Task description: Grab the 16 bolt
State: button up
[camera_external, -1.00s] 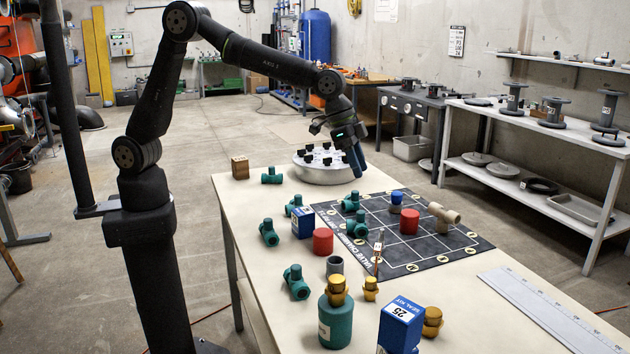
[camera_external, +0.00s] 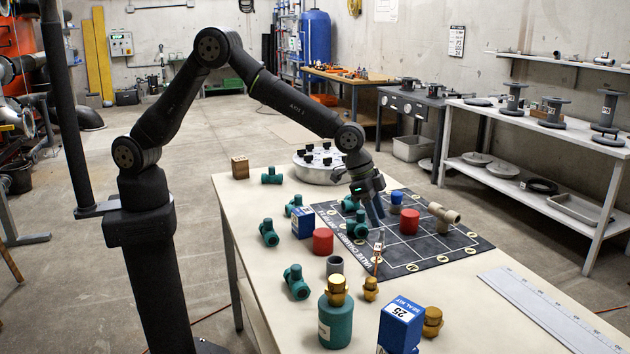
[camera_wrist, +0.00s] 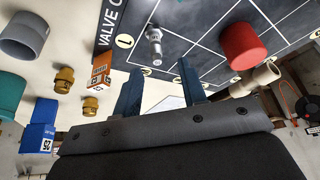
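A slim silver bolt-like part (camera_external: 379,240) stands near the front-left edge of the dark grid mat (camera_external: 440,255). It also shows in the wrist view (camera_wrist: 154,45), ahead of my gripper. No number on it is readable. A small orange block with a black-and-white mark (camera_wrist: 102,68) sits beside it in the wrist view. My gripper (camera_external: 376,222) is above the mat, tilted downward, behind the bolt in the external view. In the wrist view my gripper (camera_wrist: 157,78) has its two blue fingers apart with nothing between them.
A red cylinder (camera_external: 409,221), a blue-topped part (camera_external: 396,197) and a beige pipe tee (camera_external: 443,214) stand on the mat. Left and in front are green tees (camera_external: 296,283), another red cylinder (camera_external: 323,241), a grey ring (camera_external: 335,265), brass fittings (camera_external: 370,288) and a blue box (camera_external: 400,325).

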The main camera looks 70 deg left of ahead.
aim_at(382, 230)
jog(key=x, duration=0.5)
jog(key=shift+s+d, duration=0.15)
jog(key=shift+c, duration=0.2)
grip_shut()
